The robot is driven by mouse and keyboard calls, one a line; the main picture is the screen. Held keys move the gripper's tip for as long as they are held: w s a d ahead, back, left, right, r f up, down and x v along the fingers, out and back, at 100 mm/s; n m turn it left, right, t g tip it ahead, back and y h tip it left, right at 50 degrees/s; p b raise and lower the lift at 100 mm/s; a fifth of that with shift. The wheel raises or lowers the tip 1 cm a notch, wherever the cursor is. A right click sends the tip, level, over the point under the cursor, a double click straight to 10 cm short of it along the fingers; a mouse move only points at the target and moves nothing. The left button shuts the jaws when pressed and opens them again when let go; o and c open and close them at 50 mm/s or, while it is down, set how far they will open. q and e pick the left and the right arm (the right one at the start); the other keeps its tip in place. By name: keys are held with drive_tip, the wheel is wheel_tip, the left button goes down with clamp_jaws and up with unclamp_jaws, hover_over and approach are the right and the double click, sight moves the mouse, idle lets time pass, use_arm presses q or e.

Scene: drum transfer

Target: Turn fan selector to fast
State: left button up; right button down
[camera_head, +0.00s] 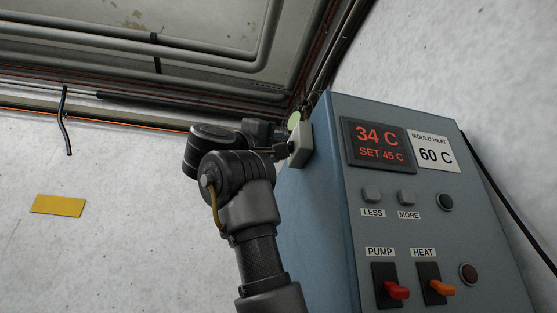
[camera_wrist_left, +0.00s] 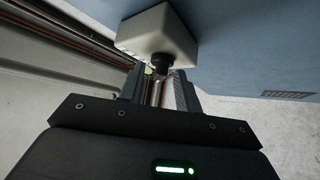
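A pale box (camera_head: 300,146) is fixed to the left side of the blue cabinet (camera_head: 325,210). In the left wrist view the box (camera_wrist_left: 155,30) carries a dark round knob (camera_wrist_left: 160,62); its markings and setting do not show. My left gripper (camera_head: 284,150) reaches the box from the left in the head view. In the wrist view my left gripper (camera_wrist_left: 160,78) has its fingers apart, one on each side of the knob's line. I cannot tell whether the fingertips touch or clamp the knob. My right gripper is not in view.
The cabinet front has a display (camera_head: 378,145) reading 34 C, SET 45 C, a red PUMP switch (camera_head: 397,291) and an orange HEAT switch (camera_head: 441,288). Pipes (camera_head: 120,45) run along the ceiling. A yellow plate (camera_head: 58,206) is on the pale wall. A vent (camera_wrist_left: 287,95) shows in the wrist view.

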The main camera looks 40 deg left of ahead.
use_arm(q)
drive_tip(key=shift+w, duration=0.15)
drive_tip(key=c, duration=0.7)
drive_tip(key=shift+o, duration=0.2)
